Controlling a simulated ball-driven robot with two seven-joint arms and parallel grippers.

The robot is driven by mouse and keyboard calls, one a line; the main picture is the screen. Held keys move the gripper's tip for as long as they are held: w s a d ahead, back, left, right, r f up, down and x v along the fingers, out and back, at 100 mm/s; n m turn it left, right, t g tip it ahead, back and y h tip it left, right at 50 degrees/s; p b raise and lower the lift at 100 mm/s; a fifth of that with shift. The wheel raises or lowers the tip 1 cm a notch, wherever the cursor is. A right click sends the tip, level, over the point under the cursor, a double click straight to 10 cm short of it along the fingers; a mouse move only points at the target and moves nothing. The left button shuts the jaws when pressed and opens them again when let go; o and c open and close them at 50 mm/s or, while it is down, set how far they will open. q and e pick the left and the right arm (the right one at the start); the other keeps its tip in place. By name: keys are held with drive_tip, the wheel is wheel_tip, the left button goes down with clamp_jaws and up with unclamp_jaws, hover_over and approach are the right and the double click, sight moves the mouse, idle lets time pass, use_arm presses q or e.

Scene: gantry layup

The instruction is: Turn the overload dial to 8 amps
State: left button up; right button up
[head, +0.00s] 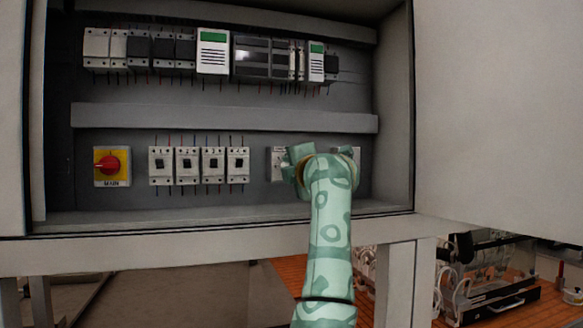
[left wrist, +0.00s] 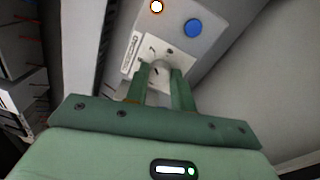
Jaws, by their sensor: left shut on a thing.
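My left gripper (head: 294,163) is at the lower right of the open cabinet, in front of a light grey device (head: 276,158) on the back panel. In the left wrist view its two green fingers (left wrist: 161,82) are shut on a small grey dial (left wrist: 159,67). The dial sits on a pale faceplate (left wrist: 178,58) with dark marks and a printed label beside it. The amp figures are too small to read, and the fingers cover part of the dial, so its setting cannot be told. My right gripper is not in view.
A blue button (left wrist: 193,28) and a lit white lamp (left wrist: 156,6) are near the faceplate. Several breakers (head: 200,165) and a red main switch (head: 111,165) stand to the left. Another grey device (head: 354,152) is partly hidden behind my wrist. A ledge (head: 220,117) runs above.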

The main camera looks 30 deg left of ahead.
use_arm(q)
drive_tip(key=m, duration=0.5)
drive_tip(key=shift+p, duration=0.3)
drive_tip(key=m+p, duration=0.1)
drive_tip(key=m, duration=0.3)
drive_tip(key=shift+f+m+t, duration=0.1)
drive_tip(key=shift+m+t, duration=0.3)
drive_tip(key=o, duration=1)
drive_tip(key=b+v, duration=0.6)
drive_tip(key=v, duration=1)
drive_tip(key=shift+s+d, duration=0.1)
drive_tip(key=shift+s, duration=0.05)
